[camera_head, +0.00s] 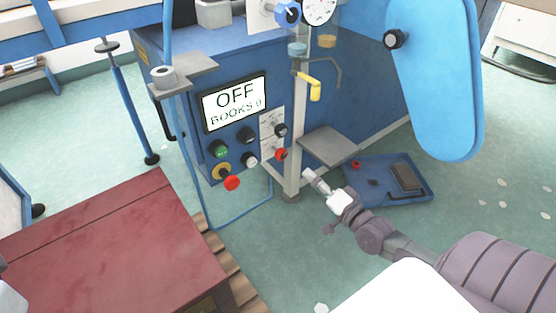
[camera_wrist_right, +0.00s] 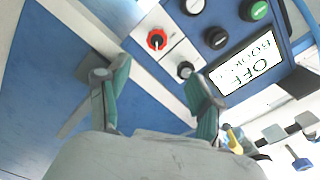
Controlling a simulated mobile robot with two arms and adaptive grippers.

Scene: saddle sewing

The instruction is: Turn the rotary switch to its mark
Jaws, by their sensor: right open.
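A red rotary knob (camera_head: 281,154) sits on a pale plate at the right side of the blue machine's control panel. In the right wrist view the red knob (camera_wrist_right: 157,40) shows a pale pointer line; its mark is too small to read. A black knob (camera_head: 281,130) sits above it on the same plate and also shows in the wrist view (camera_wrist_right: 185,70). My right gripper (camera_head: 312,178) is open and empty, just below and right of the red knob, apart from it. In the wrist view the knob lies beyond the spread fingertips (camera_wrist_right: 150,78).
The display (camera_head: 235,102) reads OFF and BOOKS 0. Several buttons and a red emergency stop (camera_head: 232,183) are left of the knob. A post (camera_head: 296,150) and a grey shelf (camera_head: 328,145) stand close right. A blue tray (camera_head: 385,185) lies behind; a red table (camera_head: 115,245) is front left.

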